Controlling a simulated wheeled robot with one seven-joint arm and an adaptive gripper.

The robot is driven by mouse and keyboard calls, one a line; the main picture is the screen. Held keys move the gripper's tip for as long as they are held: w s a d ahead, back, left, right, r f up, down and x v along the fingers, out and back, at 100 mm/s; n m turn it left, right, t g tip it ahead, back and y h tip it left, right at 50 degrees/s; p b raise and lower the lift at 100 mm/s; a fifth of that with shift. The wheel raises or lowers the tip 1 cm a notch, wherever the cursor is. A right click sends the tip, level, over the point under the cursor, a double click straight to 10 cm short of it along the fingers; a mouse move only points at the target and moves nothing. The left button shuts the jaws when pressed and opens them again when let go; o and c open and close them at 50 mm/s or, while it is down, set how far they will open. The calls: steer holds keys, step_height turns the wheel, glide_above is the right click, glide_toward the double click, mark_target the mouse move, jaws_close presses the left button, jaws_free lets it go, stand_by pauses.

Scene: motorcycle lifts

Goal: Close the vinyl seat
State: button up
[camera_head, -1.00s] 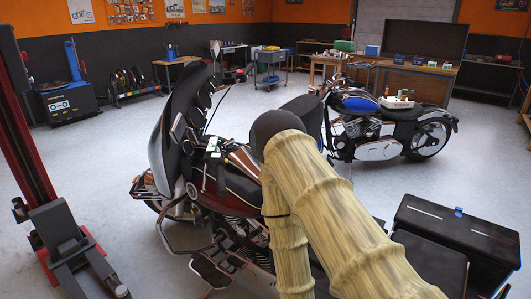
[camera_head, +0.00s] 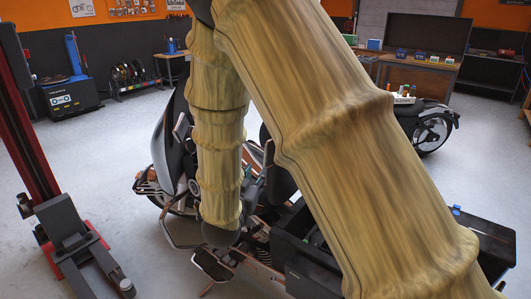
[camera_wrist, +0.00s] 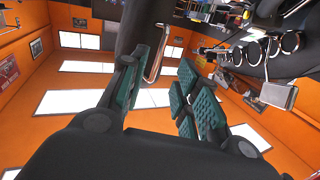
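The motorcycle (camera_head: 162,150) stands in the middle of the head view, mostly hidden behind my arm. I cannot make out the vinyl seat for certain; a dark rounded part (camera_head: 279,186) beside my forearm may belong to it. My gripper (camera_wrist: 160,72) shows in the wrist view with its two teal-padded fingers spread apart. A thin copper-coloured bar (camera_wrist: 157,58) and a dark panel (camera_wrist: 131,28) show by the left finger; I cannot tell whether they touch.
A red lift post (camera_head: 35,140) stands at the left. Black cases (camera_head: 312,268) lie around the motorcycle's rear, front right. A second motorcycle (camera_head: 431,128) stands behind my arm on the right. Workbenches (camera_head: 420,75) line the back wall.

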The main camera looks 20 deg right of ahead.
mark_target(265, 155)
steer(key=shift+m, duration=0.3)
steer(key=p+x, duration=0.1)
steer(key=x, duration=0.2)
steer(key=r+p+x, duration=0.1)
steer(key=x, duration=0.3)
steer(key=r+p+x, duration=0.1)
steer(key=x, duration=0.2)
steer(key=shift+w+d+p, duration=0.3)
steer(key=shift+d, duration=0.05)
jaws_close()
